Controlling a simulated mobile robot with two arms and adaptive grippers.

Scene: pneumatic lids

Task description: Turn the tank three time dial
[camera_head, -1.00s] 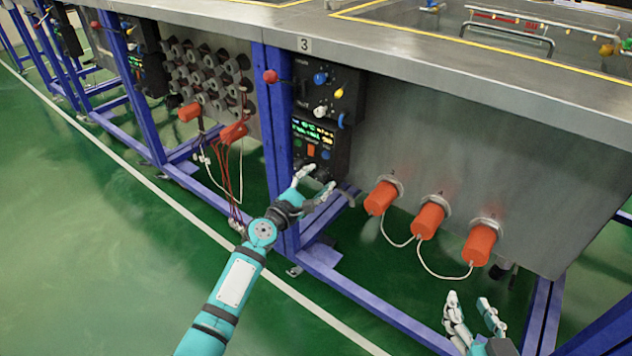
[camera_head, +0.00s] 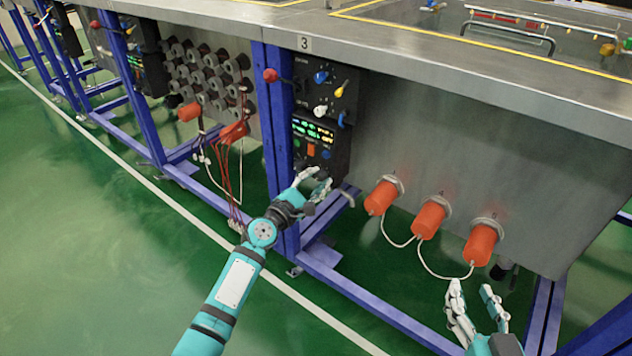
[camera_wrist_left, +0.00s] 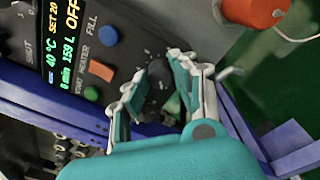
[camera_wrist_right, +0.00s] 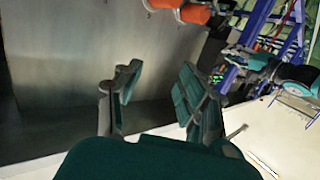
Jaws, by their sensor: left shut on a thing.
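The tank three control panel (camera_head: 318,150) hangs on the blue post under the plate marked 3, with a lit display. In the left wrist view the display (camera_wrist_left: 68,45) reads 40 °C, SET 20, OFF and 159 L. My left gripper (camera_head: 319,179) is at the panel's lower edge. Its fingers are shut on a black dial (camera_wrist_left: 158,78), which sits between the fingertips in the left wrist view. In the head view the fingers mostly hide this dial. My right gripper (camera_head: 474,292) is open and empty, below the orange plugs and away from the panel.
Several orange plugs (camera_head: 428,218) with white cables stick out of the tank wall (camera_head: 440,140) to the right. A blue frame rail (camera_head: 350,285) runs below.

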